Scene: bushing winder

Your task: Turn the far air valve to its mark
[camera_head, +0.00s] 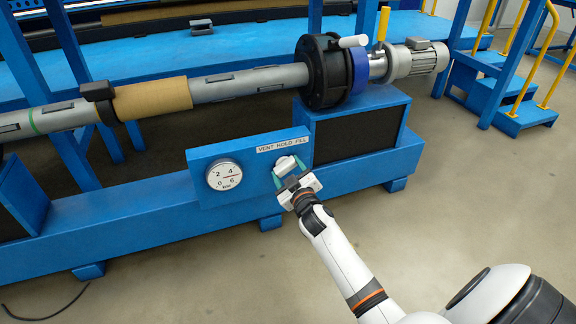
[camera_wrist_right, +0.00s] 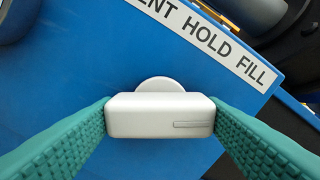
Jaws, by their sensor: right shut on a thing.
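The air valve is a white bar-shaped knob (camera_head: 286,165) on the blue panel (camera_head: 205,160), under a white label reading VENT HOLD FILL (camera_head: 282,145). In the right wrist view the knob (camera_wrist_right: 160,116) lies between the two green fingers, which touch its two ends, and its round base shows behind it. My right gripper (camera_head: 289,173) is shut on the knob. The label (camera_wrist_right: 215,40) runs slanted above the knob in the wrist view. A mark on the knob's direction is too small to tell in the head view. My left gripper is not in view.
A round pressure gauge (camera_head: 224,175) sits on the panel left of the knob. Above runs a grey shaft (camera_head: 250,80) with a brown sleeve (camera_head: 152,98), a black and blue chuck (camera_head: 325,70) and a motor (camera_head: 415,58).

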